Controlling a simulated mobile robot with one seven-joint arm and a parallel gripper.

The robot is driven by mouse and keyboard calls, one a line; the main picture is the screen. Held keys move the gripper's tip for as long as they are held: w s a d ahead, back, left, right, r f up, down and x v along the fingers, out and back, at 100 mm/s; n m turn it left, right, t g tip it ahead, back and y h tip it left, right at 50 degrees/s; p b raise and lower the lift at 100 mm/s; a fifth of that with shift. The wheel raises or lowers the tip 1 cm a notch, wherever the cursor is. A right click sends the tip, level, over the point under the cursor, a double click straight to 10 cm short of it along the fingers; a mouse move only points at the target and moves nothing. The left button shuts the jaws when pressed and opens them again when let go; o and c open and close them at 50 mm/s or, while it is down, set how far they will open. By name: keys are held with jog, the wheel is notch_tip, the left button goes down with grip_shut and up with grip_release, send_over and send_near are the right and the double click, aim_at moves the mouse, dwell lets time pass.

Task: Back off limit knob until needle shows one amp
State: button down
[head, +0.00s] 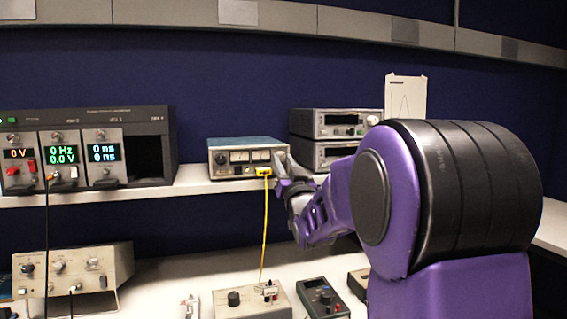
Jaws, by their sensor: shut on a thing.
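A bench power supply (230,171) with a blue top stands on the shelf. It has small white panel meters (239,156) on its front; their needles are too small to read. My gripper (281,165) is at the right end of the supply's front, shut on the limit knob. The fingers and wrist hide the knob, so its setting does not show. A yellow plug (264,171) sits in the front just left of my fingers.
A yellow lead (264,225) hangs from the plug to a beige box (252,303) on the bench, close to my wrist. Two stacked instruments (336,123) stand right of the supply. A modular rack (150,120) stands at left. Shelf between rack and supply is clear.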

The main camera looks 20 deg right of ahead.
jog(key=n+y, duration=0.1)
jog(key=n, duration=0.2)
jog(key=n+y, duration=0.2)
jog(key=shift+d+n, duration=0.15)
jog(key=shift+n, duration=0.25)
jog(key=shift+d+r+n+g+y, duration=0.1)
jog(key=shift+n+g+y, duration=0.35)
jog(key=shift+n, duration=0.85)
jog(key=shift+n+g+y, duration=0.25)
jog(key=shift+n+y, duration=0.4)
jog(key=shift+n, duration=0.65)
jog(key=c, duration=0.6)
grip_release()
